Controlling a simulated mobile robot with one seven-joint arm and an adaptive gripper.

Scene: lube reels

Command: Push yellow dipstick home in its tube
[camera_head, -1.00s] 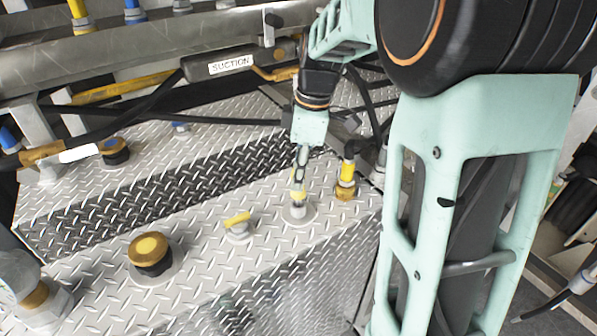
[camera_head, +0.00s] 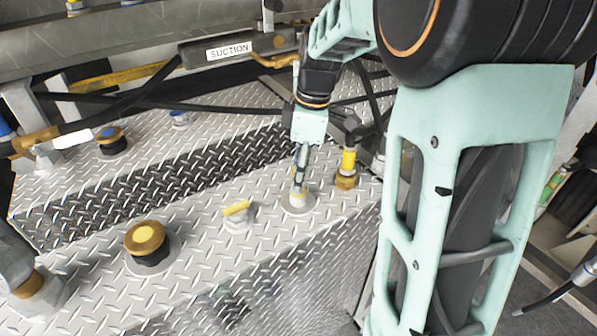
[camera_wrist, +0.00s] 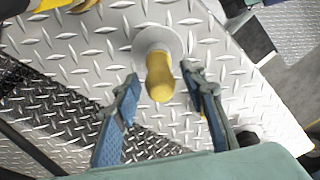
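The yellow dipstick (camera_wrist: 160,80) shows in the wrist view as a rounded yellow handle. It stands up from a pale round collar (camera_wrist: 150,38) on the tread plate. My gripper (camera_wrist: 160,92) is open, with one finger on each side of the handle. Gaps show between both fingers and the handle. In the head view my gripper (camera_head: 299,180) points down over the same collar (camera_head: 297,202), and its fingers partly hide the yellow handle. The tube below the collar is hidden, so I cannot tell how deep the dipstick sits.
A yellow-handled fitting (camera_head: 347,165) stands close to the right of my gripper. A yellow T-handle (camera_head: 237,209) and a brass-topped cap (camera_head: 146,238) are to the left. A suction-labelled valve (camera_head: 230,53) and black hoses lie behind. The tread plate (camera_head: 190,225) between fittings is clear.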

